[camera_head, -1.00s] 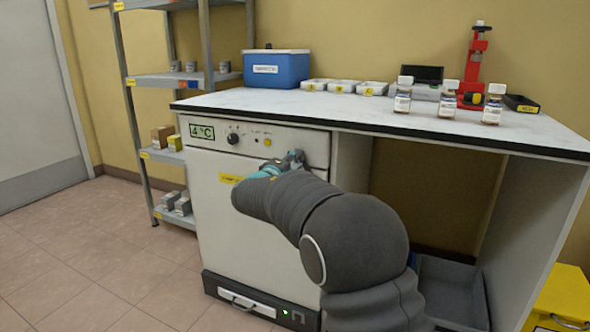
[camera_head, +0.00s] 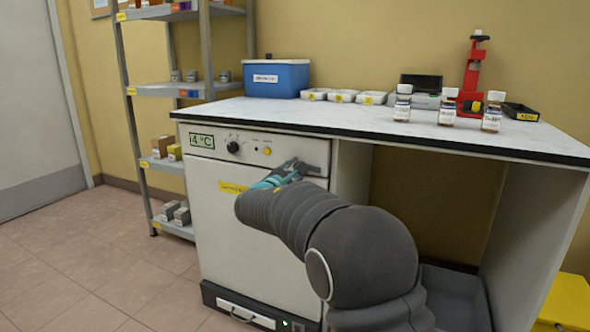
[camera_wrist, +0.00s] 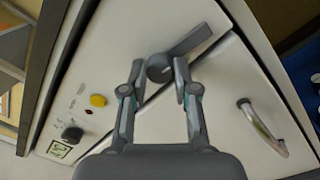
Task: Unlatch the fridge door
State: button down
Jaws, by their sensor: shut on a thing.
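The white fridge (camera_head: 225,225) stands under the left end of the bench with its door closed flush, as far as I can see. Its grey latch, a round hub with a flat lever (camera_wrist: 195,39), sits by the seam between the control strip and the door (camera_wrist: 205,100). My gripper (camera_wrist: 160,76) is shut on the latch, one finger on each side of the hub. The lever sticks out beyond the fingers to the upper right in the wrist view. In the head view my gripper (camera_head: 292,172) is at the fridge's upper right, and my arm hides part of the door.
A metal bar handle (camera_wrist: 262,127) is on the door. The control strip has a black knob (camera_head: 233,147) and a yellow button (camera_head: 267,151). The bench top (camera_head: 300,112) overhangs close above. Shelves (camera_head: 163,83) stand left; floor in front is clear.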

jog(key=shift+n, duration=0.7)
jog(key=c, duration=0.9)
grip_release()
jog(key=shift+s, duration=0.1)
jog(key=v, duration=1.2)
jog(key=shift+f, duration=0.15)
